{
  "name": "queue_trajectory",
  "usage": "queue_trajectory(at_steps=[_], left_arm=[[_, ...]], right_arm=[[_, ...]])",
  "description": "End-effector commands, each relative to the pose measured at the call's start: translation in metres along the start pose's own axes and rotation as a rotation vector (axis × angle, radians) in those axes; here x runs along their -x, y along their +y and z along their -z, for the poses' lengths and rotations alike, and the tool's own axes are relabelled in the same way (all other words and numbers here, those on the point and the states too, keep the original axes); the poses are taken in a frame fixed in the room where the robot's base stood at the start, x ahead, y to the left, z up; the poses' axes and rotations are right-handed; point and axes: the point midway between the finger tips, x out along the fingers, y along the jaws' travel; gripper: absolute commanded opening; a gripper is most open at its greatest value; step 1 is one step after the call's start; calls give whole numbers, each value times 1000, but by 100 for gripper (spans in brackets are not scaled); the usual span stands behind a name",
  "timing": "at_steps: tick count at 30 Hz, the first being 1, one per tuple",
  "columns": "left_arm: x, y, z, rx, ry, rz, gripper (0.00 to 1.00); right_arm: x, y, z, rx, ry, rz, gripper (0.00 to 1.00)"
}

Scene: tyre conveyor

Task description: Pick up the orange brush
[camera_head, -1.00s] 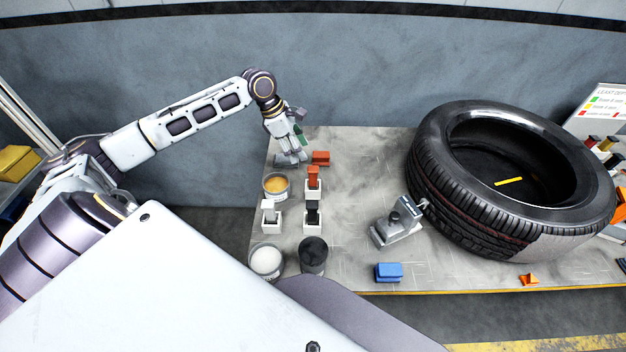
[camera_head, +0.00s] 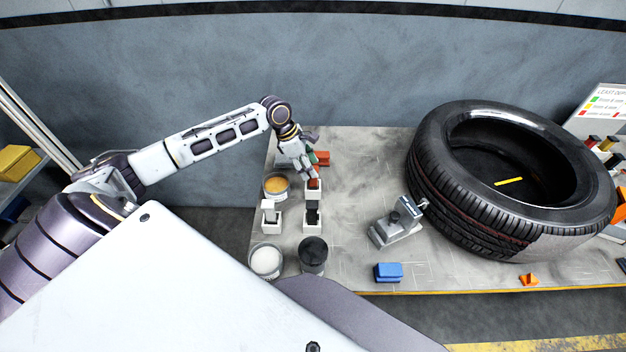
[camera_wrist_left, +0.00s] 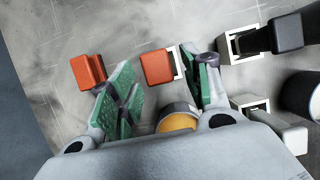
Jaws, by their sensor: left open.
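The orange brush (camera_head: 315,184) stands upright in a small white holder on the table, partly hidden by my left gripper in the head view. In the left wrist view the orange brush (camera_wrist_left: 157,68) is seen from above, with the white holder edge (camera_wrist_left: 181,62) at its right. My left gripper (camera_head: 309,174) is open, with its fingertips at the brush top. In the wrist view its two green-padded fingers (camera_wrist_left: 160,80) are on either side of the brush, apparently not closed on it. My right gripper is not in view.
An orange-red block (camera_head: 321,158) lies just behind the brush. A black brush (camera_head: 312,208) and a white brush (camera_head: 268,208) stand in holders nearby. Cans of yellow (camera_head: 276,184), white (camera_head: 266,261) and black (camera_head: 313,254) are close.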

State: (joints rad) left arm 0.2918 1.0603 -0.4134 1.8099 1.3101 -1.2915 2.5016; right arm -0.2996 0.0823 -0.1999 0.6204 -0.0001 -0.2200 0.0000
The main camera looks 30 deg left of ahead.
Motion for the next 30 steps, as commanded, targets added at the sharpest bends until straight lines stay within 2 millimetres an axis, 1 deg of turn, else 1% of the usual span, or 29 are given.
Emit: queue_trajectory(at_steps=[5, 8, 11, 18, 21, 24, 30], left_arm=[[-1, 0, 0, 0, 0, 0, 48], [-5, 0, 1, 1, 0, 1, 48], [-13, 1, 2, 1, 0, 0, 48], [-39, 1, 4, 0, 0, 1, 48], [-47, 2, 5, 0, 1, 0, 48], [-51, 2, 4, -1, 0, -1, 48], [-52, 1, 4, -1, 1, -1, 48]], right_arm=[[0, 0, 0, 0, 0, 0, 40], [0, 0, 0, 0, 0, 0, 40], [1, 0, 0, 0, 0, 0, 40], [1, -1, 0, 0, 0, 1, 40], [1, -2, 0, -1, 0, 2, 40], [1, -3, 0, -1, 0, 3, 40], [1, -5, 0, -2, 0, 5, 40]])
